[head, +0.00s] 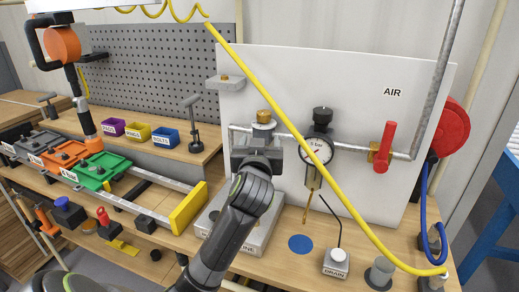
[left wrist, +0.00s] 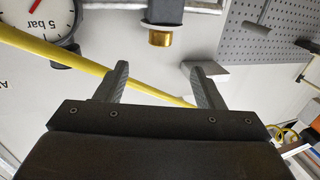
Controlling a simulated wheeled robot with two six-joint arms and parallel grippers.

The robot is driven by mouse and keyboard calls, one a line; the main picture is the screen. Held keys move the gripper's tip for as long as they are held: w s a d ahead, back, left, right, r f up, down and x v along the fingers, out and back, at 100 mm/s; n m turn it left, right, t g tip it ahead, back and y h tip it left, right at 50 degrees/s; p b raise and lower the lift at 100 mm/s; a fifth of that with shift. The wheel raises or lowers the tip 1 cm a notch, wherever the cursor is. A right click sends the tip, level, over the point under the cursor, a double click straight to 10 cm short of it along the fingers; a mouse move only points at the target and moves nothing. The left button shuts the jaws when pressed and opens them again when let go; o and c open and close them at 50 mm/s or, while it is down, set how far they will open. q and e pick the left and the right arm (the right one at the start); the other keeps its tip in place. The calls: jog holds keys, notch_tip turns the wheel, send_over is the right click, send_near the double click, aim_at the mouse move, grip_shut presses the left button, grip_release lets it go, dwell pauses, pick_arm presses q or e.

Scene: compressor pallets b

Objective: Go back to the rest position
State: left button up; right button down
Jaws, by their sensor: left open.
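My left arm reaches up from the bottom of the head view. My left gripper (head: 258,142) is in front of the white air panel (head: 350,85), just below the brass knob (head: 263,116) on the pipe. In the left wrist view my left gripper (left wrist: 157,80) has its two fingers spread apart with nothing between them. The brass knob (left wrist: 160,38) shows beyond the fingertips, apart from them. The gripper's body hides its fingers in the head view. My right gripper is in neither view.
A yellow hose (head: 290,122) crosses diagonally close by my left gripper. A pressure gauge (head: 318,150) and red valve handle (head: 385,147) are to its right.

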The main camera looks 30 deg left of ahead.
pick_arm(q)
jog(key=shift+s+d, duration=0.3)
jog(key=shift+s, duration=0.3)
